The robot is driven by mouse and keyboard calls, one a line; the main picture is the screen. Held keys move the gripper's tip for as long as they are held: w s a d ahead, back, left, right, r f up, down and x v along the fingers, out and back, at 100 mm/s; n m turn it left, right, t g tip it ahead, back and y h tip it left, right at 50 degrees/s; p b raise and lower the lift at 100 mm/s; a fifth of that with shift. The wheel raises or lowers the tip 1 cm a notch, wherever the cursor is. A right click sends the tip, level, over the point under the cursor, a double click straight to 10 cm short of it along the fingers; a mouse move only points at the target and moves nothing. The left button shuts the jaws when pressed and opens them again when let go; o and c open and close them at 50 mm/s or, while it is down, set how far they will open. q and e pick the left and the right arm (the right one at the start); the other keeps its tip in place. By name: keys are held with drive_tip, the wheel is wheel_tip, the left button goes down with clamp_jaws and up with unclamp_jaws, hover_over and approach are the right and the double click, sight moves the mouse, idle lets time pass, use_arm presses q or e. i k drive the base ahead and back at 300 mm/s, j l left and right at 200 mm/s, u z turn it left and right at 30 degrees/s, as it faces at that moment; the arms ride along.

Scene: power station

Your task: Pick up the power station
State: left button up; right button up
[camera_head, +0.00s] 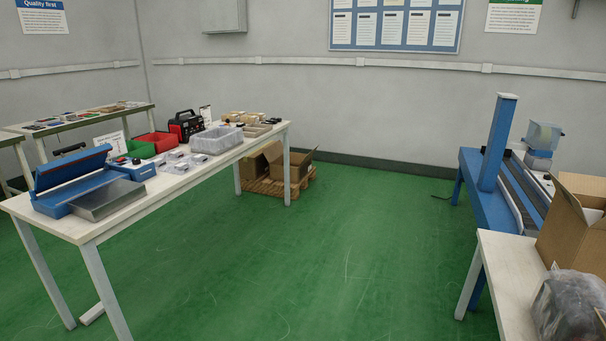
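A black device with red trim and a top handle, which looks like the power station (186,125), stands upright on the long white table (150,203) on the left, near its back edge. A red bin is to its left and a grey bin is in front of it to the right. Its lower part is partly hidden by these things. Neither of my grippers shows in the head view.
A blue machine (72,178), a green bin (140,149), a red bin (158,141) and a grey bin (217,139) share the table. Cardboard boxes (290,166) sit on a pallet behind it. A blue bench (489,208) stands right. Green floor (330,270) between is clear.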

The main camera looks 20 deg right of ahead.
sight(566, 304)
drive_tip(key=i+l+z, duration=0.15)
drive_tip(key=z, duration=0.3)
drive_tip(key=i+z, duration=0.3)
drive_tip(key=z, duration=0.2)
drive_tip(key=i+z, duration=0.2)
drive_tip(key=z, duration=0.25)
drive_tip(key=i+j+z, duration=0.15)
drive_tip(key=z, duration=0.3)
drive_tip(key=i+j+z, duration=0.2)
drive_tip(key=z, duration=0.25)
drive_tip(key=i+j+z, duration=0.2)
drive_tip(key=z, duration=0.3)
drive_tip(key=i+j+z, duration=0.1)
drive_tip(key=j+z, duration=0.35)
